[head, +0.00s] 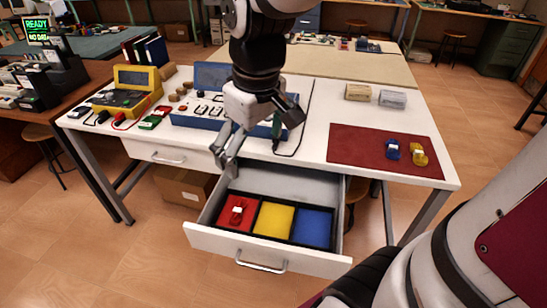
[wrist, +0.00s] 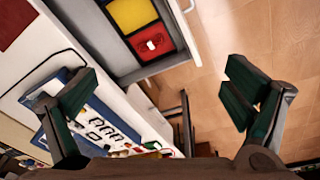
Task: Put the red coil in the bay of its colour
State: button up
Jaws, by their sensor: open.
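The red coil (head: 238,211) lies in the red bay (head: 226,221) of the open drawer, at the left end of its tray. It also shows in the wrist view (wrist: 152,43), with a pale patch on it. The yellow bay (head: 273,220) and the blue bay (head: 312,228) beside it are empty. My gripper (head: 258,148) is above and behind the drawer, near the table's front edge. Its fingers (wrist: 160,105) are wide apart with nothing between them, clear of the coil.
A dark red mat (head: 350,148) at the table's right holds a blue coil (head: 392,149) and a yellow coil (head: 418,155). A blue panel case (head: 190,117) and a yellow instrument (head: 125,98) stand at the left. The drawer front (head: 225,243) juts out over the floor.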

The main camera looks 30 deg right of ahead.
jog(key=s+r+m+t, duration=0.1)
jog(key=s+r+m, duration=0.2)
jog(key=s, duration=1.1)
jog(key=shift+s, duration=0.1)
